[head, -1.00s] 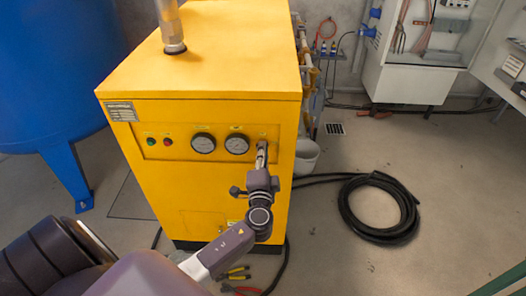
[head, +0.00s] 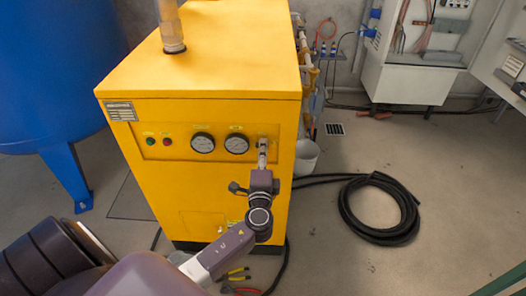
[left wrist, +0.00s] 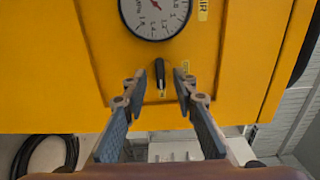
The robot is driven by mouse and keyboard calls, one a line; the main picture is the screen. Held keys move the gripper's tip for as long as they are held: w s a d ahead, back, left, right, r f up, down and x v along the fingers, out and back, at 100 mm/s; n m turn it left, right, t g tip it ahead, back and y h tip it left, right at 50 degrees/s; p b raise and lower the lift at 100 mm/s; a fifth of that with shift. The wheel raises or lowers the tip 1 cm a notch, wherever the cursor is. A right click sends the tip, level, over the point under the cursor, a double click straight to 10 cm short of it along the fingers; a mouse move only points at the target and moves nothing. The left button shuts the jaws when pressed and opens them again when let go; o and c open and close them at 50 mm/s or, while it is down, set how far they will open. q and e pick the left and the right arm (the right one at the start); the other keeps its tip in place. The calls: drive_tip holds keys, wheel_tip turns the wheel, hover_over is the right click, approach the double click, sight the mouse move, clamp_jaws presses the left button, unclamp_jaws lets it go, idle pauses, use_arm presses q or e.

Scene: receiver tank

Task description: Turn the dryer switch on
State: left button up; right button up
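The yellow dryer (head: 225,65) stands in the middle of the head view. Its front panel carries two round gauges, a green and a red button, and a small dryer switch (head: 263,142) at the right end. In the left wrist view the switch (left wrist: 160,74) is a dark knob with its long axis roughly upright in the picture, below a gauge. My left gripper (head: 263,158) is at the panel, in front of the switch. In the left wrist view its fingers (left wrist: 160,82) are apart, one on each side of the switch, with gaps visible. My right gripper is out of view.
A blue tank (head: 50,70) stands left of the dryer. A black hose coil (head: 348,210) lies on the floor at right. Pliers (head: 238,280) lie at the dryer's foot. A white bucket (head: 306,157) and an open cabinet (head: 410,80) are behind.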

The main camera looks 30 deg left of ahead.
use_arm(q)
drive_tip(key=shift+s, duration=0.1)
drive_tip(key=v, duration=1.2)
drive_tip(key=shift+a, duration=0.1)
